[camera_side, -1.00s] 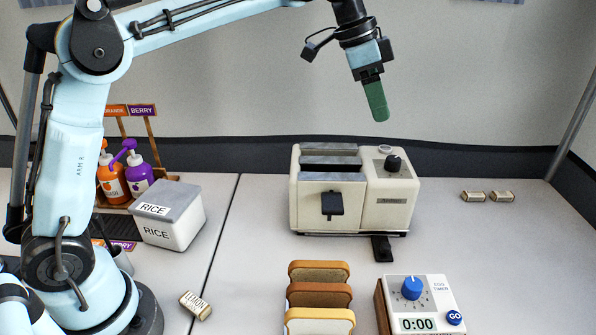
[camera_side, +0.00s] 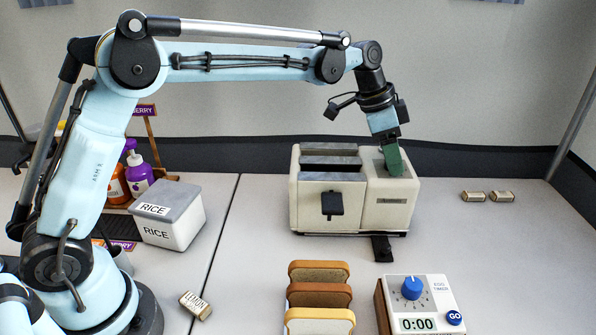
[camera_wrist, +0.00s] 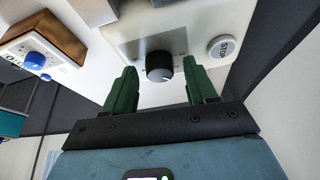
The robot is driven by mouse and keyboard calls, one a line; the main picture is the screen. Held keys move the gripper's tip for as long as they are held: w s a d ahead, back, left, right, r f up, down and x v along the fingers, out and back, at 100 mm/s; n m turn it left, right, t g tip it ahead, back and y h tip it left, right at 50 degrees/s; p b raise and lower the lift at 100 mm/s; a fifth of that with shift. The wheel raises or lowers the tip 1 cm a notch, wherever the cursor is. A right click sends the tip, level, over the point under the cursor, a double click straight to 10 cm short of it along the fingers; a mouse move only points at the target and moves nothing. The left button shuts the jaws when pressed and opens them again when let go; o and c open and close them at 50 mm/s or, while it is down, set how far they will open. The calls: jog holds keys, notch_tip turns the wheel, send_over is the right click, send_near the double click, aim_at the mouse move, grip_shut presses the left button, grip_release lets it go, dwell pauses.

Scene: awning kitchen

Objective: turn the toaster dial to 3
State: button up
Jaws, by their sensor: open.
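The cream toaster (camera_side: 328,200) stands at the middle of the counter, with two slots on top and a black lever on its front. Its black dial (camera_wrist: 160,66) sits on the top panel and shows in the wrist view between my two green fingers. My gripper (camera_wrist: 156,82) is open, with one finger on each side of the dial and a visible gap to each. In the side view my gripper (camera_side: 394,166) is over the toaster's right part and hides the dial. The numbers around the dial are too small to read.
A STOP button (camera_wrist: 222,47) is beside the dial. A timer (camera_side: 425,300) reading 0:00 and a rack of bread slices (camera_side: 318,295) stand in front. A rice box (camera_side: 168,214) is at left. Counter between is clear.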

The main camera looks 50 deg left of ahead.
jog(key=c, duration=1)
jog(key=shift+c, duration=0.2)
jog(key=shift+m, duration=0.4)
jog(key=m, duration=0.1)
jog(key=m+g, duration=0.1)
jog(key=m, duration=0.1)
jog(key=shift+w+a+m+g+h, duration=0.1)
jog(key=shift+m+g+h, duration=0.2)
jog(key=shift+h, duration=0.1)
jog(key=m+g, duration=0.2)
jog(key=m, duration=0.3)
jog(key=shift+w, duration=0.1)
jog(key=shift+r+m, duration=0.1)
jog(key=shift+m, duration=0.2)
jog(key=o, duration=1)
